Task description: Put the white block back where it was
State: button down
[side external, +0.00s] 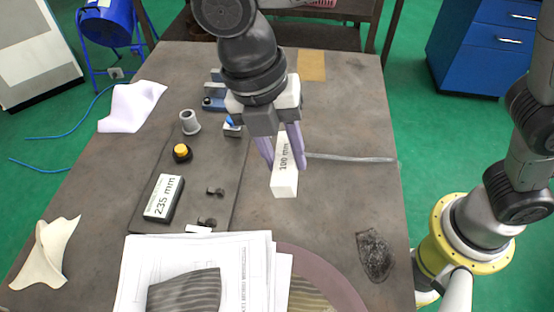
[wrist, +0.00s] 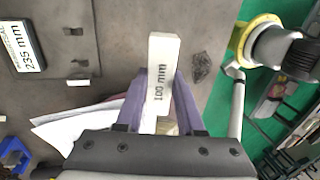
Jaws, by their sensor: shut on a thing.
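The white block (side external: 285,180), marked "100 mm", is between the purple fingers of my gripper (side external: 280,150) in the side external view. My gripper is shut on it. In the wrist view the white block (wrist: 163,55) sticks out past the fingertips of my gripper (wrist: 160,80), its label facing the camera. The side view does not clearly show whether the block touches the table (side external: 330,215) or hangs just above it.
A dark plate on the left holds a "235 mm" display (side external: 164,198), a yellow-topped button (side external: 182,152) and small dark parts. Papers (side external: 200,265) lie at the front. A grey rod (side external: 350,158) lies right of my gripper. A dark patch (side external: 375,255) is at right front.

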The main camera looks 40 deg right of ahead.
jog(key=s+d+f+t+y, duration=0.1)
jog(key=s+d, duration=0.1)
jog(key=d, duration=0.5)
jog(key=s+d+f+t+y, duration=0.1)
jog(key=s+d, duration=0.1)
jog(key=d, duration=0.6)
jog(key=w+a+f, duration=0.2)
jog(key=w+f, duration=0.1)
jog(key=w, duration=0.1)
jog(key=w+a+f, duration=0.5)
jog(key=w, duration=0.2)
jog(key=shift+w+a+f, duration=0.2)
jog(key=shift+w+f, duration=0.1)
jog(key=shift+f, duration=0.1)
jog(key=shift+w+a+f, duration=0.1)
jog(key=shift+w+f, duration=0.1)
jog(key=shift+f, duration=1.6)
jog(key=shift+f, duration=0.2)
jog(key=c, duration=0.5)
grip_release()
